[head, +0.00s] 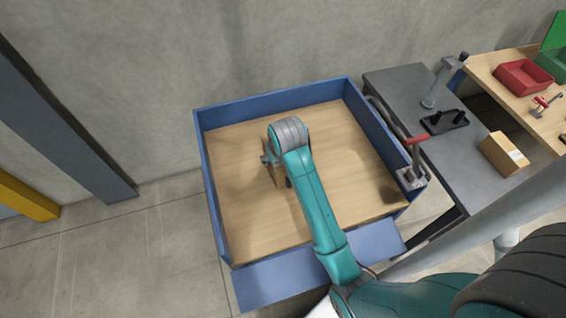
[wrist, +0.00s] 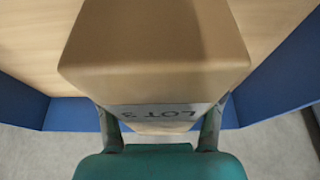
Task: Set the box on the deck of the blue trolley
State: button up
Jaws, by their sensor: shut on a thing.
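The blue trolley (head: 202,165) has blue walls around a bare wooden deck (head: 330,140). My gripper (head: 270,160) is over the left middle of the deck in the head view. In the wrist view, my gripper (wrist: 160,118) is shut on a cardboard box (wrist: 155,60) with a label reading "LOT 3", one finger at each side. In the head view only a small part of this box (head: 277,174) shows beside my wrist. The deck lies beneath the box; I cannot tell whether they touch.
The trolley's near side panel (head: 290,278) is folded outward. A grey bench (head: 395,80) at the right holds another cardboard box (head: 504,153) and a black fixture (head: 445,121). A wooden table with red (head: 524,77) and green bins stands beyond. A dark post (head: 50,120) is at left.

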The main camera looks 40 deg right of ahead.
aim_at(278, 173)
jog(key=shift+f, duration=3.2)
jog(key=o, duration=1.6)
jog(key=shift+a, duration=0.1)
jog(key=shift+o, duration=0.2)
jog(key=v, duration=1.2)
jog(key=shift+s, duration=0.1)
